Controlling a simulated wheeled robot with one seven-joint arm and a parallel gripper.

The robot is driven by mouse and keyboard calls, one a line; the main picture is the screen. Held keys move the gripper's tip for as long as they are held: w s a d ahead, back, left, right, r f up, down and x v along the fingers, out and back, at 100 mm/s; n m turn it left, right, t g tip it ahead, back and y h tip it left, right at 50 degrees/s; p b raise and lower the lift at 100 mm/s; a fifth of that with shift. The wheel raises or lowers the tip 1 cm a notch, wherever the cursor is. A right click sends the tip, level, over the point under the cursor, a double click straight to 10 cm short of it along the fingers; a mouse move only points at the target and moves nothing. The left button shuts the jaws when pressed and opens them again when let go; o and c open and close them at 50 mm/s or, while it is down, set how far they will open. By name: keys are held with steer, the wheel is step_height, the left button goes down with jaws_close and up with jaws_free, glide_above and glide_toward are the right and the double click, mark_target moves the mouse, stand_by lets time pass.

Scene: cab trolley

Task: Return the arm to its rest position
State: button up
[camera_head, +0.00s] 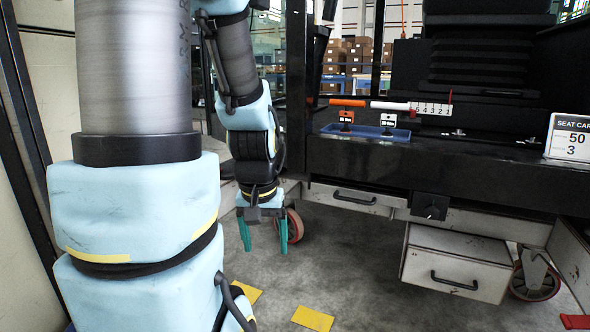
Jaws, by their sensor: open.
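My gripper (264,234) hangs at the end of my arm, left of the middle in the head view. Its two green fingers point down and stand apart, with nothing between them. It is above the grey floor, in front of a caster wheel and to the left of the trolley's drawers. My large upper arm links with pale blue covers fill the left side of the view and hide what is behind them.
The black cab platform (470,170) holds a blue tray (380,135) and a lever with numbered plate (432,109). An open lower drawer (455,275) juts out at the right. Yellow floor marks (312,318) lie on clear floor. A dark post (296,90) stands right of my arm.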

step_height(320, 180, up, 37)
steer(key=p, duration=3.6)
steer(key=shift+s+a+p, duration=0.35)
steer(key=shift+s+p, duration=0.05)
steer(key=shift+s, duration=0.05)
